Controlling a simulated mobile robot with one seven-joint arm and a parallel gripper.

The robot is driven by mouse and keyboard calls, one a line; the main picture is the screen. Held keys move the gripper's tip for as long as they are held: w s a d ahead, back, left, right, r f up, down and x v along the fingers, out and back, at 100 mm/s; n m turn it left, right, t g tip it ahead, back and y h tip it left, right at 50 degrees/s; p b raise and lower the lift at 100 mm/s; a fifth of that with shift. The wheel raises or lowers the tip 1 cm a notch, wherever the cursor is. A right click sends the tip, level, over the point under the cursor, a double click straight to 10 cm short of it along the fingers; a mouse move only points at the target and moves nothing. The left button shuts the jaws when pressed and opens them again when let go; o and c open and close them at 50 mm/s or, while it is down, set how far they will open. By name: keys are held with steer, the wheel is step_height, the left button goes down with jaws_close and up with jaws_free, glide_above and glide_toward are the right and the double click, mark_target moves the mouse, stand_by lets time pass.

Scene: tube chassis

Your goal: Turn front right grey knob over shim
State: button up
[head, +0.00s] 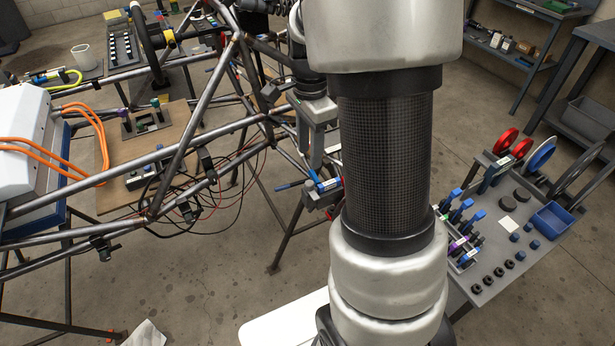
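My gripper (316,160) points down beside the right end of the tube chassis (205,100), partly behind my own arm. Its fingers are close above a small dark fixture (322,197) with a blue part (328,184) on top. A blue handle (290,185) sticks out to the left of this fixture. I cannot make out a grey knob or a shim there; the spot is small and partly covered by the fingers and my arm. Whether the fingers are shut on something cannot be seen.
Black and red cables (205,195) hang around the lower chassis tubes. A grey cart (485,270) at the right carries clamps, dark knobs, discs and a blue bin (552,222). Shelves (525,45) stand at the back right.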

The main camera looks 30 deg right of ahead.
mark_target(310, 183)
step_height(310, 183, down, 10)
steer(key=shift+r+b, duration=0.15)
steer(key=shift+b, duration=0.45)
steer(key=shift+c, duration=0.3)
jaws_close()
